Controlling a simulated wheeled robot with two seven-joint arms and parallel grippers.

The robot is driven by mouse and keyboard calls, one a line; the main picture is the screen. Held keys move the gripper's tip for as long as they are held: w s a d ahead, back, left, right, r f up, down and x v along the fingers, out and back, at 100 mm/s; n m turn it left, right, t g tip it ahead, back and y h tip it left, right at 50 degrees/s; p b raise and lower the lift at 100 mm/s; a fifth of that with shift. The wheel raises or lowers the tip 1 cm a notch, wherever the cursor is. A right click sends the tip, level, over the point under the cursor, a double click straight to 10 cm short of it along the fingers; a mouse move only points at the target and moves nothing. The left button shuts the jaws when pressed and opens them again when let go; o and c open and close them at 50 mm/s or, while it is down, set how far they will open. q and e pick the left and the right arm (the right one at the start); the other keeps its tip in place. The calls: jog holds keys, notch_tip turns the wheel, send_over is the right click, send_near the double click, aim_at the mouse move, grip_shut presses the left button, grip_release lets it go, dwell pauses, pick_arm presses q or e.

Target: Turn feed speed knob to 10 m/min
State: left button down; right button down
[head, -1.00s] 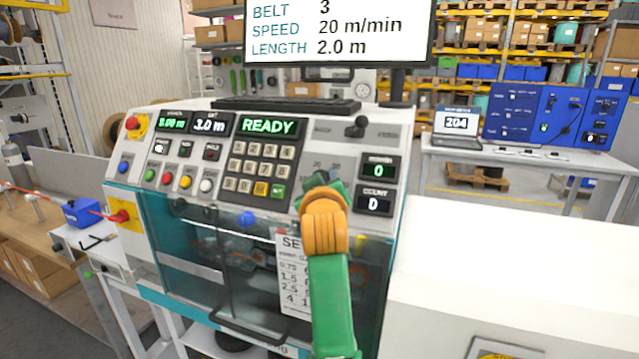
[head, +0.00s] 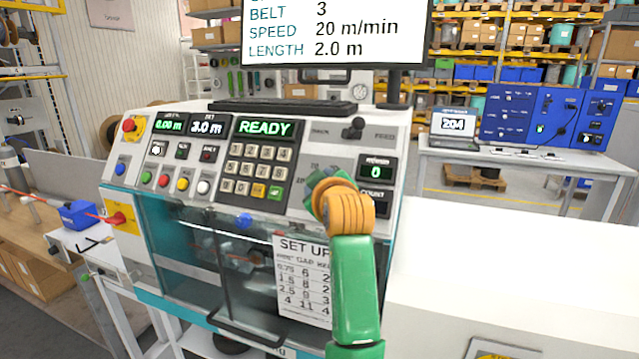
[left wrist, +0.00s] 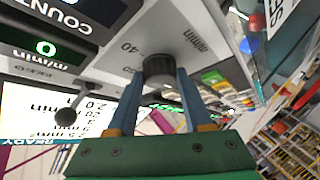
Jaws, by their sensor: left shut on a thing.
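The feed speed knob (left wrist: 159,69) is a dark round knob on the light panel in the left wrist view, with "40" and "m/min" printed near it. My left gripper (left wrist: 162,78) has its two blue fingers on either side of the knob, shut on it. In the head view my left gripper (head: 322,184) and orange wrist cover the knob, so its pointer cannot be read. The green m/min display (head: 376,171) reads 0. The monitor (head: 335,32) shows speed 20 m/min. My right gripper is not in view.
The panel's keypad (head: 254,170) and READY display (head: 263,128) lie left of my gripper. A dark lever (head: 354,128) stands above it. The COUNT display (head: 376,203) is partly covered by my wrist. A set-up sheet (head: 302,275) hangs below.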

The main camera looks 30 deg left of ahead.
pick_arm(q)
jog(key=shift+c, duration=1.5)
grip_release()
jog(key=shift+f, duration=0.1)
jog(key=b+v, duration=0.2)
jog(key=shift+s+d+f+b, duration=0.15)
jog(key=shift+f+b, duration=0.1)
jog(key=shift+b, duration=0.05)
jog(key=v, duration=0.1)
jog(key=b+v, duration=0.1)
jog(key=v, duration=0.2)
jog(key=shift+s+d+r+b, duration=0.15)
jog(key=shift+d+r+b, duration=0.05)
jog(key=shift+r+b, duration=0.15)
